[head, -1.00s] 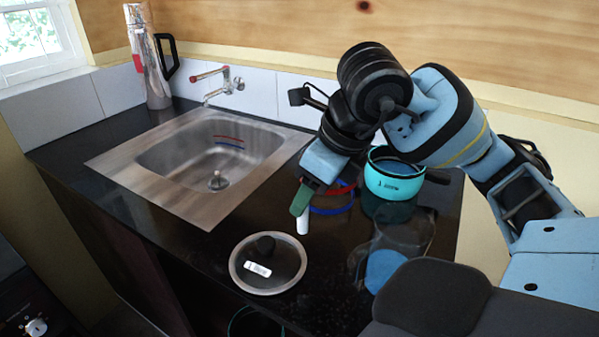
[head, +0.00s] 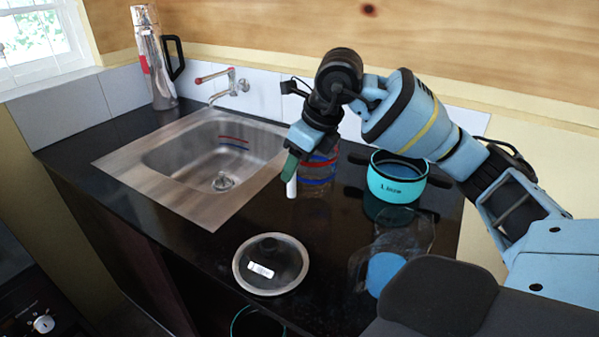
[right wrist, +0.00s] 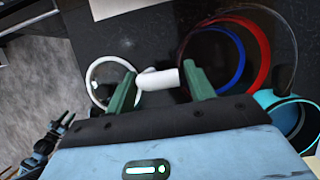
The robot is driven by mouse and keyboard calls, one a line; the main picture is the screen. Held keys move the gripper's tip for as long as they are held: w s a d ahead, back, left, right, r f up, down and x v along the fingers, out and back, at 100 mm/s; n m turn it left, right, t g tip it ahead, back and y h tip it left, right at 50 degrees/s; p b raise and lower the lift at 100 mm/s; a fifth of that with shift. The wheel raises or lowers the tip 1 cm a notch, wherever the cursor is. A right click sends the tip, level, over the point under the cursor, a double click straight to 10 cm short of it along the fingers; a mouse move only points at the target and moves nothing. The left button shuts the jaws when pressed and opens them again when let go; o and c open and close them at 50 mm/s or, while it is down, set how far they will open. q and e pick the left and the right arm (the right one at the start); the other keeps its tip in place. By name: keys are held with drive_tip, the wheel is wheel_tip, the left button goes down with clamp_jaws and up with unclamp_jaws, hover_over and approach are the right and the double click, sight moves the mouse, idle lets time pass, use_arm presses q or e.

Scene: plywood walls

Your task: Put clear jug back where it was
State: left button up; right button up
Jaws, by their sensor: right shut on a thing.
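The clear jug (head: 318,185) with red and blue bands is in the head view, partly behind my right gripper (head: 291,170). In the right wrist view, the jug's round red and blue bands (right wrist: 262,62) lie just right of the green fingers. A white piece (right wrist: 158,79), which looks like the jug's handle, lies between these fingers. My right gripper is shut on it. The jug looks roughly upright over the counter left of the teal pot; I cannot tell whether its base touches.
The teal pot (head: 397,186) stands to the right, near the arm. A pan lid (head: 271,287) lies at the front of the black counter. A transparent item with a blue disc (head: 385,272) is front right. The steel sink (head: 140,185) and a tall flask (head: 155,75) are left.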

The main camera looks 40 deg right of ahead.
drive_tip(key=shift+f, duration=1.5)
drive_tip(key=shift+f, duration=0.15)
drive_tip(key=o, duration=1.4)
drive_tip(key=shift+o, duration=0.2)
drive_tip(key=shift+r, duration=0.2)
drive_tip(key=p+v, duration=0.1)
drive_tip(key=v, duration=1.1)
drive_tip(key=shift+d, duration=0.1)
